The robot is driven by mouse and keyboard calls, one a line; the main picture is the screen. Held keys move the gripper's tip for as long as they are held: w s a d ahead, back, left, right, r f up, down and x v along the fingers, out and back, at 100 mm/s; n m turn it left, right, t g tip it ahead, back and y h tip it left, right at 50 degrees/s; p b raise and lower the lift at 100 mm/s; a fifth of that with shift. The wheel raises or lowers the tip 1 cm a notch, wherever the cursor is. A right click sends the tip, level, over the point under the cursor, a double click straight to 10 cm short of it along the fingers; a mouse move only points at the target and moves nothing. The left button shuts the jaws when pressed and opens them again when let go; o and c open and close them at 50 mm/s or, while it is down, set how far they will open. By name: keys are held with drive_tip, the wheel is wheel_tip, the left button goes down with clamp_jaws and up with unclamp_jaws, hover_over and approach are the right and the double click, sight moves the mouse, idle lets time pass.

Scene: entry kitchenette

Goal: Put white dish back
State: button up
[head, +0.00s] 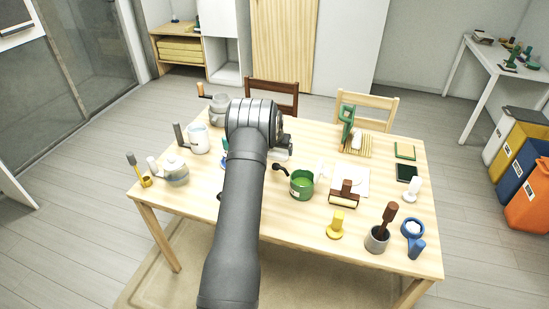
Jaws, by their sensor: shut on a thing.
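My arm reaches up over the middle of the wooden table, and its wrist covers much of what lies behind it. My gripper (286,145) is at the right of the wrist, small and partly hidden. It is shut on a pale, flat thing (280,155), which shows only in part just below the dark jaws. This may be the white dish, but too little of it shows to be sure. I cannot tell whether it touches the table. No other plain white dish stands out clearly.
A green pot (301,185) stands just right of my arm. Two chairs stand behind.

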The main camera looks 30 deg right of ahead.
drive_tip(key=shift+w+a+f, duration=0.35)
drive_tip(key=shift+w+f, duration=0.15)
drive_tip(key=shift+w, duration=0.3)
drive_tip(key=shift+w+f, duration=0.1)
drive_tip(key=shift+f, duration=1.9)
drive_tip(key=shift+f, duration=0.1)
drive_tip(key=shift+f, duration=0.1)
drive_tip(key=o, duration=1)
drive_tip(key=v, duration=1.2)
